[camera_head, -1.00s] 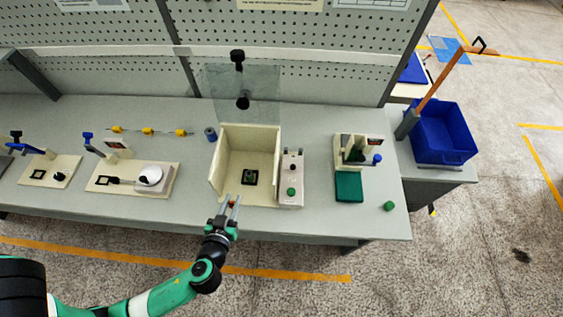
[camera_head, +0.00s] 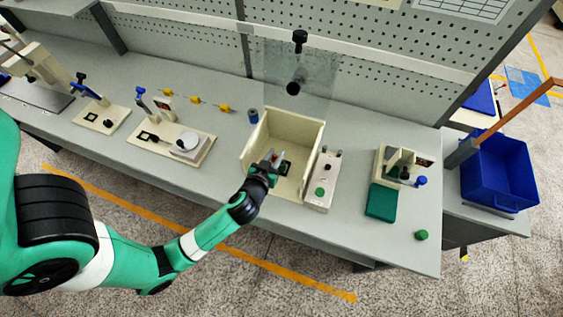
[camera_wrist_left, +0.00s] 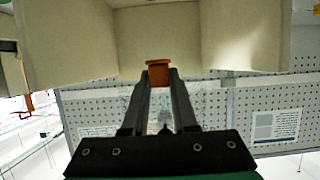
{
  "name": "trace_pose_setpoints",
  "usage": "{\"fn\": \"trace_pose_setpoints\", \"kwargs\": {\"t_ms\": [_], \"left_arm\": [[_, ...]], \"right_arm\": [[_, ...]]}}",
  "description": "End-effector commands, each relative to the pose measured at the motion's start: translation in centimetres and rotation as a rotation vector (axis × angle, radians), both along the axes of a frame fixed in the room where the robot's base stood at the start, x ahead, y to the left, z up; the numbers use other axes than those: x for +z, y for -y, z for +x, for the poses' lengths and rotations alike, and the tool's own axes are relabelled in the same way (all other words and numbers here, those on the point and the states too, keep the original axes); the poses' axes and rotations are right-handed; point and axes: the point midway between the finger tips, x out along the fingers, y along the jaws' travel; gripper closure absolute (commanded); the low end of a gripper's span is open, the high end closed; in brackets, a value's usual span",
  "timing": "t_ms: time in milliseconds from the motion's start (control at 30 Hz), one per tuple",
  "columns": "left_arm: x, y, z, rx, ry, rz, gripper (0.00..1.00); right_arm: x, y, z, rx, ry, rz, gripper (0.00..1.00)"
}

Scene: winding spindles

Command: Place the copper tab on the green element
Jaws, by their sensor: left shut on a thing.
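My left gripper (camera_head: 277,156) reaches over the front of the open cream box (camera_head: 309,124), with its fingertips inside. In the left wrist view, the left gripper (camera_wrist_left: 158,82) is shut on the orange-brown copper tab (camera_wrist_left: 159,70), held at the fingertips. A small dark square fixture with a green element (camera_head: 286,168) lies on the box floor, just right of the gripper and partly hidden by it. I cannot tell whether the tab touches the element; it looks apart. My right gripper is not in view.
The box walls stand close around the gripper. A control box with a green button (camera_head: 319,191) stands right of it. A clear panel (camera_head: 300,75) rises behind. A green pad (camera_head: 381,202) and fixture lie farther right, a blue bin (camera_head: 497,175) beyond.

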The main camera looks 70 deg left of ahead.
Motion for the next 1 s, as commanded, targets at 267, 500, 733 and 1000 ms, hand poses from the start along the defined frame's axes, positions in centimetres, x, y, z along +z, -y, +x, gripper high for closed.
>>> {"fn": "trace_pose_setpoints", "kwargs": {"t_ms": [267, 500, 733, 1000], "left_arm": [[-5.1, -2.7, 2.9, 0.000, -0.002, 0.001, 1.00], [-6.2, -3.3, 3.6, 0.000, -0.001, 0.000, 1.00], [-9.0, -3.2, 3.5, -0.002, -0.002, 0.000, 1.00], [-9.1, -3.2, 3.4, -0.001, -0.001, 0.000, 1.00]], "right_arm": [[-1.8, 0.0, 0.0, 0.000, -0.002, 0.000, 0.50], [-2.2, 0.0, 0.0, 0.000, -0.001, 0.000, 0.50], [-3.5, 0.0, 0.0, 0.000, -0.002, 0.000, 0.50], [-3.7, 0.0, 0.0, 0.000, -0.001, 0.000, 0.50]]}}
